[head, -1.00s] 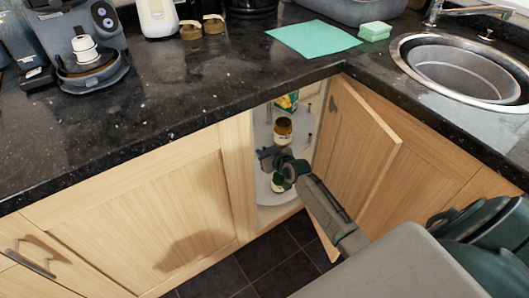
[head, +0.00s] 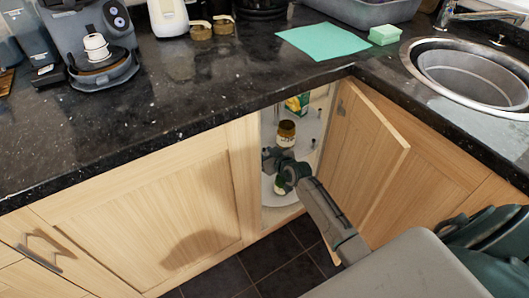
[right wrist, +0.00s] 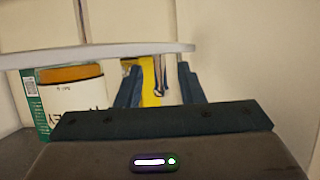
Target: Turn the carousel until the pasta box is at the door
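The carousel (head: 268,187) stands inside the open corner cupboard, with shelves one above the other. A brown-lidded jar (head: 286,133) and, behind it, a yellow and green box (head: 297,103) are on the upper level; I cannot read the box's print. My right gripper (head: 270,160) is inside the doorway by the carousel. In the right wrist view its fingers (right wrist: 158,88) are apart below a grey shelf edge (right wrist: 100,56), with a yellow thing (right wrist: 150,92) visible between them, apparently beyond. My left gripper is not in view.
The cupboard door (head: 370,150) stands open to the right of my right arm. The dark worktop (head: 200,100) overhangs the opening. In the right wrist view a white-labelled jar (right wrist: 78,92) and a green pack (right wrist: 32,95) are left of the fingers.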

